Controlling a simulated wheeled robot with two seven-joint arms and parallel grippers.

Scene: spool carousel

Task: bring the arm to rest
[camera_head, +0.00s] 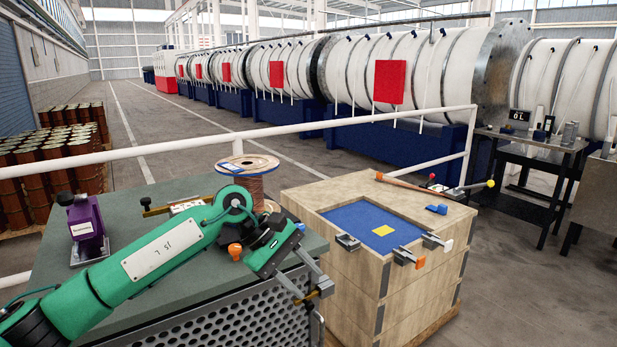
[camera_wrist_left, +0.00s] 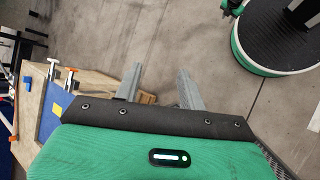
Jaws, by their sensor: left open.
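My left gripper (camera_head: 313,290) is at the end of my green left arm, which reaches in from the left over the grey-green bench top (camera_head: 150,199). The gripper points down and right, past the bench's right edge and in front of the wooden crate. Its jaws are open with nothing between them. In the left wrist view the two grey fingers (camera_wrist_left: 158,86) stand apart, with bare concrete floor beyond and between them. My right gripper is in neither view.
A spool (camera_head: 248,166) wound with copper-coloured wire stands on the bench behind my wrist. A purple device (camera_head: 87,229) stands at the bench's left. The wooden crate (camera_head: 420,281) holds a blue panel (camera_head: 366,222), with clamps around it. A white rail (camera_head: 230,137) runs behind.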

